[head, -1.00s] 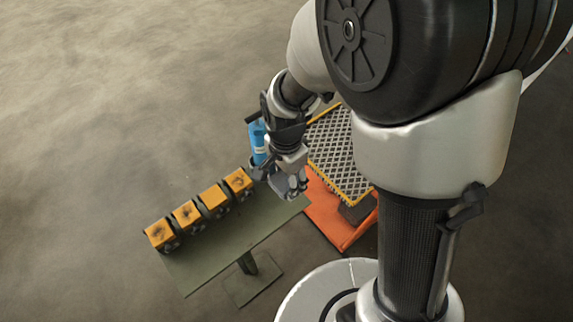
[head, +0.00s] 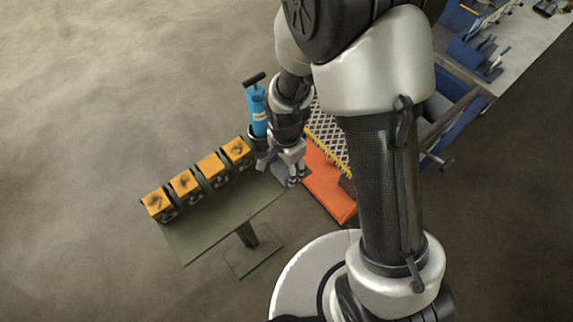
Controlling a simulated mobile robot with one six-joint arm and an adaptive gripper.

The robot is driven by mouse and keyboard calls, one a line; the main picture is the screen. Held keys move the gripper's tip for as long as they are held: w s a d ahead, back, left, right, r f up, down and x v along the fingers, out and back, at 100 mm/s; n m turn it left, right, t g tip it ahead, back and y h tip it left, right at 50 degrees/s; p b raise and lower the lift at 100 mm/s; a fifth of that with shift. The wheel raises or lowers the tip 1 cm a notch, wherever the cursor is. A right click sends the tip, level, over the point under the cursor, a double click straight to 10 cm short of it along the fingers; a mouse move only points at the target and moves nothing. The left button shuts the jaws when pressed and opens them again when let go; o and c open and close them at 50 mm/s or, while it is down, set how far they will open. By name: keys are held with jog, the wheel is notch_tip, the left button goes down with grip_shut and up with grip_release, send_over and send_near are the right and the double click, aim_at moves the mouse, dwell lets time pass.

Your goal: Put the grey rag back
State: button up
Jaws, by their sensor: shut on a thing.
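My gripper (head: 297,179) is at the right end of a green table (head: 215,225), by its far right corner. It is shut on a small blue-grey cloth, which looks like the grey rag (head: 280,171). The rag shows only as a small patch beside the fingers, and my wrist hides part of it. I cannot tell whether it touches the table top.
Several orange-topped blocks (head: 185,184) stand in a row along the table's far edge. A blue hand pump (head: 257,108) stands beyond my wrist. An orange base (head: 330,187) with a grated platform (head: 325,135) is to the right. A workbench (head: 515,50) stands at upper right.

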jog(key=shift+f, duration=0.2)
jog(key=o, duration=1.1)
jog(key=shift+r, duration=0.1)
jog(key=s+d+r+n+t+p, duration=0.1)
jog(key=d+r+n, duration=0.15)
jog(key=r, duration=0.95)
jog(key=s+d+r+n+t+p, duration=0.1)
jog(key=s+d+r+n+p, duration=0.15)
jog(key=r, duration=0.85)
jog(key=s+d+r+n+t, duration=0.2)
jog(key=s+d+r+n, duration=0.4)
jog(key=s+r, duration=0.2)
jog(key=shift+s+r+t+b, duration=0.3)
jog(key=shift+s+r+b, duration=0.1)
jog(key=shift+s, duration=0.6)
jog(key=shift+f, duration=0.1)
